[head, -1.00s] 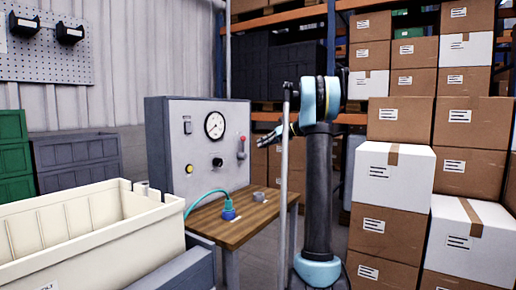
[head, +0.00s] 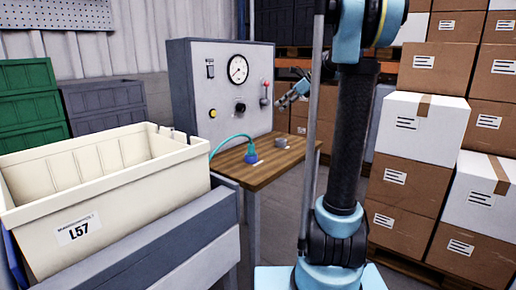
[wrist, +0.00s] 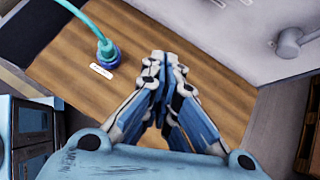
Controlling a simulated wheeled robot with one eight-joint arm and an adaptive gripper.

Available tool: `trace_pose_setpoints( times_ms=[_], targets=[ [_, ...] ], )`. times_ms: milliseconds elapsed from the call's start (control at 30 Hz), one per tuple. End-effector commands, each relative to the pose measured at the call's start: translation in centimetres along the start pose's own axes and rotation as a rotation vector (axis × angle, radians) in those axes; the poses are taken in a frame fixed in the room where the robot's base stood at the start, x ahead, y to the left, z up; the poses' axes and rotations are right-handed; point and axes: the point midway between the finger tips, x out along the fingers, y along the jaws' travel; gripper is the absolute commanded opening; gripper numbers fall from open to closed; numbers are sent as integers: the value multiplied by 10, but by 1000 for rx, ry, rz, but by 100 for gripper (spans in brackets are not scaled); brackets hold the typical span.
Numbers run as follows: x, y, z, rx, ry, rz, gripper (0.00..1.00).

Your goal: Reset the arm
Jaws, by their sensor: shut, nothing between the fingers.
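My gripper (head: 292,94) shows in the head view beside the right side of the grey gauge panel, above the far end of the wooden table, with its wrist partly hidden by my own arm. In the wrist view my gripper (wrist: 165,62) has its blue and grey fingers brought together at the tips, with nothing between them. It is over the wooden table top (wrist: 75,70), to the right of a blue plug (wrist: 107,52) and apart from it. The plug (head: 251,156) stands on the table with a teal cable running from it.
A small grey fitting (head: 279,142) lies on the table. A cream bin (head: 90,245) marked L57 is at the left. Stacked boxes (head: 415,130) stand to the right.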

Motion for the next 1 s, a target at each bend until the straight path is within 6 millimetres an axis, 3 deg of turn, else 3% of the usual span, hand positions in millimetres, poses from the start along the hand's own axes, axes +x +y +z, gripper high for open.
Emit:
trace_pose_setpoints(
  times_ms=[100, 467, 700, 1000],
  targets=[
    [3, 42, -18, -159, 69, 4, 0],
    [12, 156, -87, -660, 274, 74, 0],
    [18, 224, -145, -994, 400, 168, 0],
    [28, 297, -227, -1402, 541, 343, 0]
  ],
)
